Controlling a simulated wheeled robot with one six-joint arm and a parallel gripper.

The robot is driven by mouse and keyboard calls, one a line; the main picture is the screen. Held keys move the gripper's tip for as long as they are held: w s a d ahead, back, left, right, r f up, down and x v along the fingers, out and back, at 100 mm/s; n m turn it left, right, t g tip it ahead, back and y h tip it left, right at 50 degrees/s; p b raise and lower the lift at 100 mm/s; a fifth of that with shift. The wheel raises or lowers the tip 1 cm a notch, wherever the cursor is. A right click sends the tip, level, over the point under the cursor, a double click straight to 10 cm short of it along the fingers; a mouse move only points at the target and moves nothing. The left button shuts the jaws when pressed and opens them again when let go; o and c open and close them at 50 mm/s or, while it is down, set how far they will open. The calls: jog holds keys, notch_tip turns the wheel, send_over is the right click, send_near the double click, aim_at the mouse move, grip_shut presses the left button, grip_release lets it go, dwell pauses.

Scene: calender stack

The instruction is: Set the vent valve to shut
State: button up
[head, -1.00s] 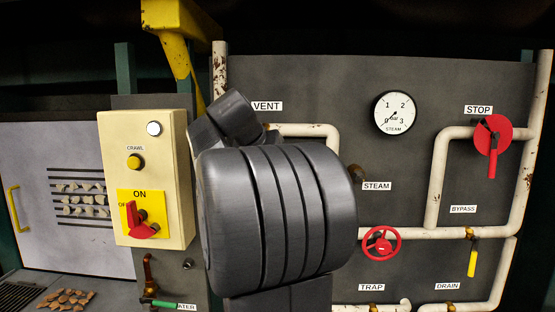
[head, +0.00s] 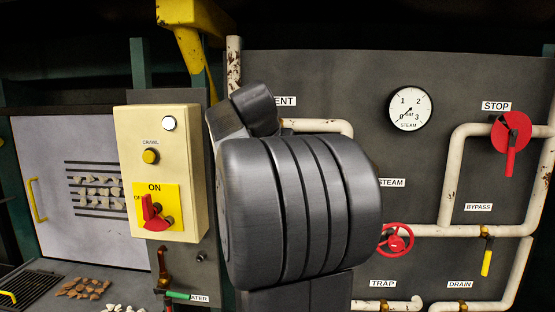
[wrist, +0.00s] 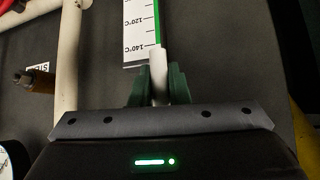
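The vent valve's label (head: 286,101) shows in the head view with its first letter covered. The valve itself is hidden behind my arm or cannot be made out. My gripper is hidden in the head view. In the wrist view, the two dark green fingers of my gripper (wrist: 158,88) stand on either side of a pale rod (wrist: 158,68). I cannot tell whether they touch it, nor what the rod belongs to. A white temperature scale (wrist: 138,28) with a green line lies just beyond it.
A white pipe (wrist: 67,60) and a brass-tipped stub (wrist: 35,82) are left of the fingers. In the head view, a cream switch box (head: 155,120) stands left of my arm; a steam gauge (head: 410,109), red handwheel (head: 398,240), red stop lever (head: 510,160) and yellow drain lever (head: 487,262) are right.

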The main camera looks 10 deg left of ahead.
jog(key=o, duration=0.4)
jog(key=shift+a, duration=0.1)
jog(key=shift+o, duration=0.2)
jog(key=v, duration=1.3)
jog(key=shift+s+r, duration=0.25)
jog(key=shift+r, duration=0.1)
jog(key=x, duration=1.4)
jog(key=shift+s, duration=0.1)
